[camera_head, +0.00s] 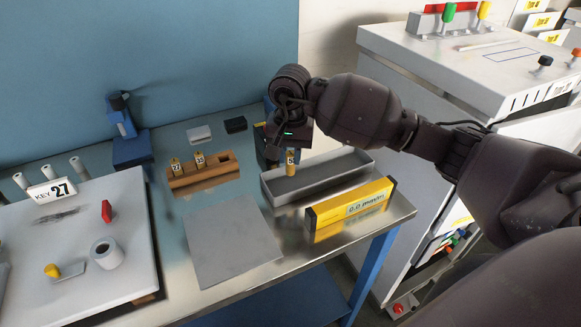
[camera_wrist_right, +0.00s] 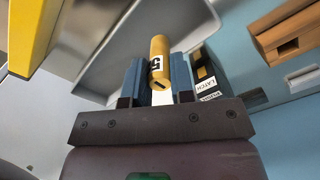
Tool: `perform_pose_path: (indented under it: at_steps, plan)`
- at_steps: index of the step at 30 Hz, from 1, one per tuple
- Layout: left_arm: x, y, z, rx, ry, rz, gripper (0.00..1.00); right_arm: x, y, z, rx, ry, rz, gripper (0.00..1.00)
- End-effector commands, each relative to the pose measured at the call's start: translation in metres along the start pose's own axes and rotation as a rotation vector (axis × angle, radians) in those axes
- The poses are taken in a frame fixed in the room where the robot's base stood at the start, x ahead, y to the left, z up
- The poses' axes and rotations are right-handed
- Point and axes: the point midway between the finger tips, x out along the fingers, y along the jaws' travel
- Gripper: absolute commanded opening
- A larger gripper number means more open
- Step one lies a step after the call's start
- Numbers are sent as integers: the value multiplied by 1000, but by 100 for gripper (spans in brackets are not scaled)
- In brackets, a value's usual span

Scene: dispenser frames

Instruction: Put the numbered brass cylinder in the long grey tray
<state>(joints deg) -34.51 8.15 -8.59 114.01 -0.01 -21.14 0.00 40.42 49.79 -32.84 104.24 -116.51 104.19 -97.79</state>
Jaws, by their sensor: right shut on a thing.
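My right gripper (camera_head: 286,150) is shut on a brass cylinder (camera_head: 291,163) with a white number label. In the right wrist view the cylinder (camera_wrist_right: 159,47) sits between the two blue-grey fingers (camera_wrist_right: 158,75), and its label seems to show a 5. The long grey tray (camera_head: 325,183) lies on the metal bench, empty where I can see into it. The cylinder hangs upright at the tray's back left end; I cannot tell its exact height. Two other labelled brass cylinders, one at left (camera_head: 175,166) and one beside it (camera_head: 199,160), stand in a wooden rack (camera_head: 205,178). My left gripper is not in view.
A yellow box (camera_head: 350,208) stands along the tray's front side. A grey mat (camera_head: 232,240) lies left of it. A white board (camera_head: 75,250) at left carries a sign reading KEY 27 (camera_head: 52,191). A small black block (camera_head: 235,125) lies behind the rack.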

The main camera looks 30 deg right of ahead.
Motion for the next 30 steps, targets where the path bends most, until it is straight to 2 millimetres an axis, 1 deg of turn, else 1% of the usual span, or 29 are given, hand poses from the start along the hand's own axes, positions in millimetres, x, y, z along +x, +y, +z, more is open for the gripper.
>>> perform_pose_path:
  at_steps: [4, 9, 11, 19, 24, 25, 29, 30]
  plan:
    - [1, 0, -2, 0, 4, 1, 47, 11, 0, 1, 1, -2, 0, 0]
    - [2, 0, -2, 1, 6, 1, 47, 35, 0, 1, 1, -3, 1, 0]
    - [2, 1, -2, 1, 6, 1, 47, 40, 0, 0, 2, -2, 0, 0]
    - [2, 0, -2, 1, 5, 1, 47, 42, 0, 0, 1, 1, 0, 0]
    - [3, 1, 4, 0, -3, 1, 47, 47, 0, 0, 0, 0, 2, 0]
    - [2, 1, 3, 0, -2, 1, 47, 46, 0, 0, 0, 0, 1, 27]
    - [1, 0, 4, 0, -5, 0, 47, 45, 0, 0, 0, 0, 1, 47]
    - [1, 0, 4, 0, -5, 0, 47, 45, 0, 0, 0, 0, 1, 48]
